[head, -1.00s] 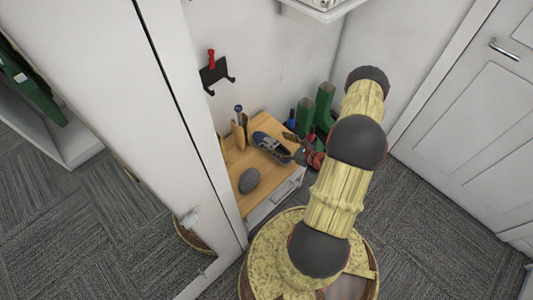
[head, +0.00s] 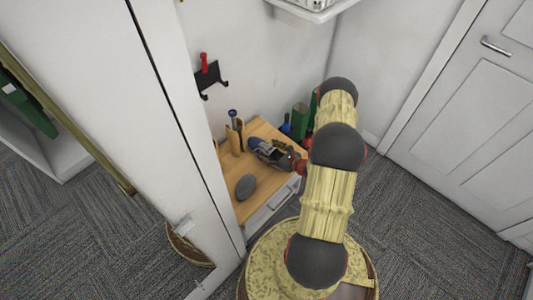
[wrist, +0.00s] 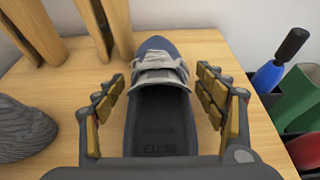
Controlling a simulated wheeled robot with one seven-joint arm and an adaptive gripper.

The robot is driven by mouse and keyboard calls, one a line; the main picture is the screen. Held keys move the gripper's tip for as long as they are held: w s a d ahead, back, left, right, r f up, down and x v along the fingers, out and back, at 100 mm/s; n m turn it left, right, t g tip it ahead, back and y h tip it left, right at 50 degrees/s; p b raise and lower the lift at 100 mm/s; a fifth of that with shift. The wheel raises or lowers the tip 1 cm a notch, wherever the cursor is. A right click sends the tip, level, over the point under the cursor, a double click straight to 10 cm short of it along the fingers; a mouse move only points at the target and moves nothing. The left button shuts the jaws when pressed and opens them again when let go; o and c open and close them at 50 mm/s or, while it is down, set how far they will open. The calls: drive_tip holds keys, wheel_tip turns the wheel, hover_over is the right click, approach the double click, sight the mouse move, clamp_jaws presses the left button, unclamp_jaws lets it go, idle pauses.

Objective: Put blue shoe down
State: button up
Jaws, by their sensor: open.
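The blue shoe (wrist: 158,95) has grey straps and a dark insole. It rests on the wooden top of a low cabinet (head: 262,190), toe pointing away in the wrist view. My gripper (wrist: 165,95) is open, with one finger on each side of the shoe. Small gaps show between the fingers and the shoe's sides. In the head view the shoe (head: 262,148) is partly hidden by my gripper (head: 285,155).
A dark grey rounded object (head: 245,187) lies on the cabinet's front left. Upright wooden pieces (head: 236,135) stand behind it. Green boots (head: 300,117) and a blue-handled item (wrist: 280,60) are to the right. A wall hook rack (head: 210,76) hangs above.

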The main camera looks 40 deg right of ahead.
drive_tip(key=shift+c, duration=0.2)
drive_tip(key=c, duration=1.5)
drive_tip(key=shift+r+p, duration=0.4)
drive_tip(key=shift+r, duration=0.2)
wheel_tip(320, 180, up, 2)
drive_tip(key=shift+r+p, duration=0.1)
drive_tip(key=shift+p, duration=0.55)
drive_tip(key=r+p+v, duration=0.1)
drive_tip(key=v, duration=0.4)
drive_tip(key=a+r+p+v, duration=0.1)
drive_tip(key=p+v, duration=0.1)
drive_tip(key=v, duration=0.4)
drive_tip(key=w+r+p+v, duration=0.1)
drive_tip(key=p+v, duration=0.1)
drive_tip(key=v, duration=0.3)
drive_tip(key=shift+s+a+r, duration=0.15)
drive_tip(key=shift+s+r, duration=0.05)
drive_tip(key=shift+r, duration=0.05)
